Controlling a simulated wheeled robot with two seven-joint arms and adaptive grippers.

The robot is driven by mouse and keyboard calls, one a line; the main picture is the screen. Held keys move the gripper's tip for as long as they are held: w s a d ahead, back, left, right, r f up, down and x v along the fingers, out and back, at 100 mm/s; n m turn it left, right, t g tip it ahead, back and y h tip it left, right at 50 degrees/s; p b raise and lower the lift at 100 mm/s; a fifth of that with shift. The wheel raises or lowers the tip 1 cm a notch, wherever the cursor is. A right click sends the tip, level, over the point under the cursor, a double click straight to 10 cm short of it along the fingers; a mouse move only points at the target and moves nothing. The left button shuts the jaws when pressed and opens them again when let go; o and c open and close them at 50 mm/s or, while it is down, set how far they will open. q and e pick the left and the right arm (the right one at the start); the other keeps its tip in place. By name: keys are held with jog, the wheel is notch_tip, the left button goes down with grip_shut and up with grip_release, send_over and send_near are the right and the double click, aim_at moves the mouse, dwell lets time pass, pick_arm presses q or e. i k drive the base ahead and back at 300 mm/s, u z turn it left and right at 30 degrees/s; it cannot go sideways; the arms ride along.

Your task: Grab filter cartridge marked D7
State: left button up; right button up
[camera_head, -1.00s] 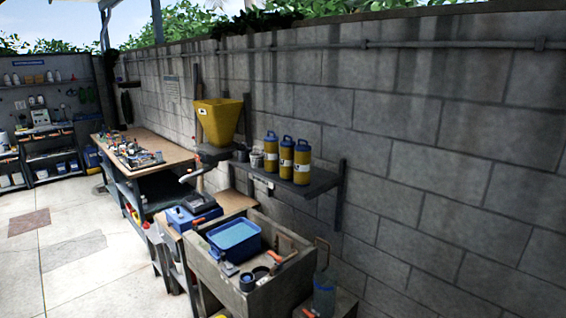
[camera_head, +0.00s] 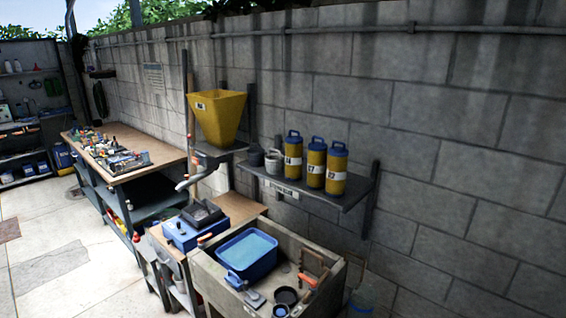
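Three yellow filter cartridges with dark blue caps and top handles stand upright in a row on a dark wall shelf (camera_head: 345,203). They are the left cartridge (camera_head: 293,168), the middle cartridge (camera_head: 315,178) and the right cartridge (camera_head: 335,182). Each has a small white label. The middle label seems to end in 7 and the right one in 2, but the print is too small to be sure. The left label is unclear. Neither of my grippers is in view.
Two small cups (camera_head: 274,161) stand on the shelf left of the cartridges. A yellow hopper (camera_head: 217,118) is further left. Below is a concrete sink (camera_head: 325,262) with a blue water-filled tub (camera_head: 225,262).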

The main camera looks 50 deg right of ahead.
aim_at(317, 151)
jog(key=z, duration=0.25)
jog(key=i, duration=0.9)
jog(key=z, duration=0.55)
